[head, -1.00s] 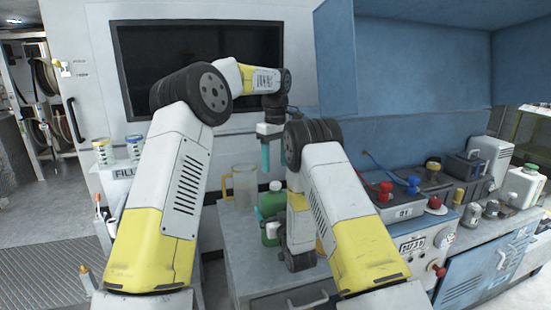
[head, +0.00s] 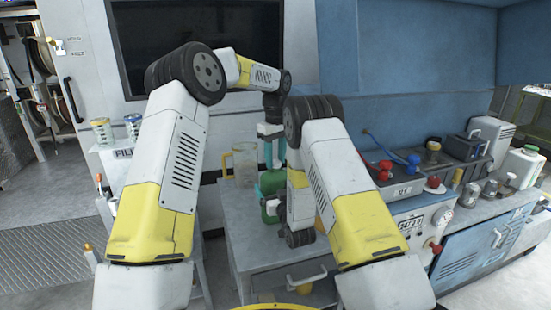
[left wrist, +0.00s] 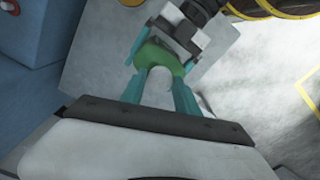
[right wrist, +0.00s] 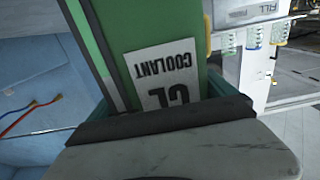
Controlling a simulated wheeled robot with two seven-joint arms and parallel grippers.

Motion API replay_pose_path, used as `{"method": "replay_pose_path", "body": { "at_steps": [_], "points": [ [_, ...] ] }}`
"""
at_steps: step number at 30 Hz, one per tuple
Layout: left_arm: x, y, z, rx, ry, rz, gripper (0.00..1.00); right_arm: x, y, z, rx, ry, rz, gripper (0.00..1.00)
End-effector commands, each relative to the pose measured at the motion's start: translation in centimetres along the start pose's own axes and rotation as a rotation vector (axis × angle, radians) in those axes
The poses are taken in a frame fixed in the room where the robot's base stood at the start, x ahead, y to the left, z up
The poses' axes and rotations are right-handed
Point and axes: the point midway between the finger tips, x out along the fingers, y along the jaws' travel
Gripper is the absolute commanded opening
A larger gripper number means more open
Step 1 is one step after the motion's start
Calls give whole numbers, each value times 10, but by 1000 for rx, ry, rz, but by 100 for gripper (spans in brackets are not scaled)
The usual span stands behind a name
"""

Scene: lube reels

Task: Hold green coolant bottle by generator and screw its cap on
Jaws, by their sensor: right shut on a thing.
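The green coolant bottle (head: 270,206) stands on the grey cabinet, partly hidden by my right arm. Its label, reading COOLANT, is upside down in the right wrist view (right wrist: 165,70). My right gripper (head: 273,184) is shut on the bottle's body from the side. My left gripper (head: 273,155) points down just above the bottle, its teal fingers apart. In the left wrist view the green bottle top (left wrist: 157,56) shows beyond the left fingers (left wrist: 160,90), with a pale round piece (left wrist: 160,78) between them. I cannot tell whether it is the cap or the neck, nor whether the fingers touch it.
A clear jug (head: 245,163) with a yellow handle stands behind the bottle on the cabinet (head: 250,250). Right of my right arm, a blue bench carries red and blue fittings (head: 383,170), metal canisters (head: 470,193) and a white jug (head: 522,167). Small jars (head: 103,131) stand at left.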

Motion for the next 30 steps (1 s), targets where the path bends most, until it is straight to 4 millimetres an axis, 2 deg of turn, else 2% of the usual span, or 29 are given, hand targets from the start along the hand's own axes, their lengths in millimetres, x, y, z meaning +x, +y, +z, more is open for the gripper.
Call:
{"method": "replay_pose_path", "body": {
  "at_steps": [1, 3, 4, 8, 11, 14, 30],
  "points": [
    [0, 0, 0, 0, 0, 0, 16, 0, 0, -1, 0, 2, 0, 0],
    [0, 0, 0, 0, 0, 0, 2, 0, 0, -1, 0, 2, 0, 0],
    [0, 0, 0, 0, 0, 0, 0, 0, 0, -1, 0, 2, 0, 0],
    [0, 0, 0, 9, 0, 0, 0, 0, 0, -1, 0, 2, 0, 0],
    [0, 0, 0, 87, 0, 1, 0, 0, 0, -1, 0, 2, 0, 0],
    [0, 0, 0, 260, 0, 1, 0, 0, 0, -1, 0, 2, 0, 0],
    [1, 0, -1, 1469, 1, 0, 0, 0, 0, -1, 0, 2, 0, 0]
  ]
}}
